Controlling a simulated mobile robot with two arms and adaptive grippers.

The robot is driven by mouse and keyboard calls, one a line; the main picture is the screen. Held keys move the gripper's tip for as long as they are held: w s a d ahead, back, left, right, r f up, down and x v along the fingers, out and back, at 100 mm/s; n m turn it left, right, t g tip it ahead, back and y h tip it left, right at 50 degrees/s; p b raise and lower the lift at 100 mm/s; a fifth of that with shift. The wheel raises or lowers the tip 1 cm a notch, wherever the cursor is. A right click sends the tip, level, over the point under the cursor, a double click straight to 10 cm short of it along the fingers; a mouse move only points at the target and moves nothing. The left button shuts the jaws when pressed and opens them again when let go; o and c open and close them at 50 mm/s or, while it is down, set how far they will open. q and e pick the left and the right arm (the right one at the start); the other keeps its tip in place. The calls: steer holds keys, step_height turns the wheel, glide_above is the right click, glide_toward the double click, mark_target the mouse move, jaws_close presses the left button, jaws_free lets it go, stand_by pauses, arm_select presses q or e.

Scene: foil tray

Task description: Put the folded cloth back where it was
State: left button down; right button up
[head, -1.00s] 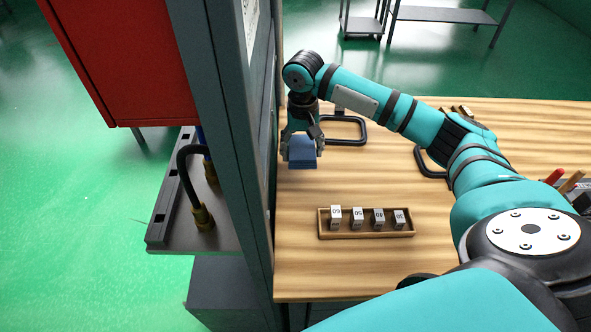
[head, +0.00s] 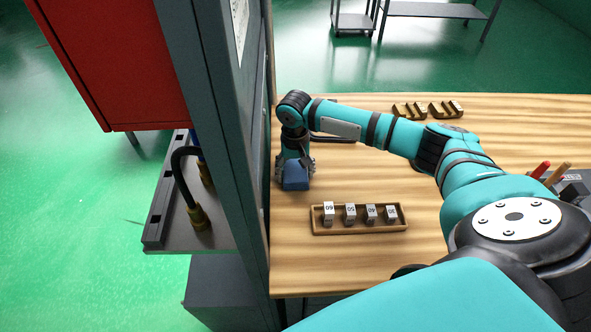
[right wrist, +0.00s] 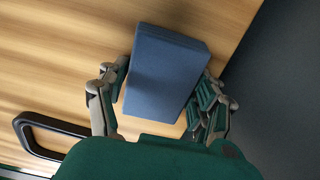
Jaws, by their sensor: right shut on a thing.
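The folded cloth is a thick dark blue block (head: 296,181), at the left end of the wooden table near the grey upright. My right gripper (head: 296,167) points down and is shut on the cloth. In the right wrist view the cloth (right wrist: 165,75) sits between the two fingers, its flat face towards the camera. The cloth is at or just above the tabletop; I cannot tell whether it touches. My left gripper is not in view.
A wooden tray (head: 359,231) with several numbered metal blocks stands in front of the cloth. A black handle-like frame (right wrist: 40,135) lies near it. The grey upright (head: 222,150) borders the table's left edge. Brass parts (head: 428,110) lie at the back. The front left table is clear.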

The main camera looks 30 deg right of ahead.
mark_target(295, 170)
steer(key=o, duration=1)
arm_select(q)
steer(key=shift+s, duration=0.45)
arm_select(e)
steer(key=shift+o, duration=0.2)
steer(key=shift+r, duration=0.25)
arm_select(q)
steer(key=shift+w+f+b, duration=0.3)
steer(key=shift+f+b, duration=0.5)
arm_select(e)
step_height(295, 170, up, 12)
steer(key=shift+f, duration=0.15)
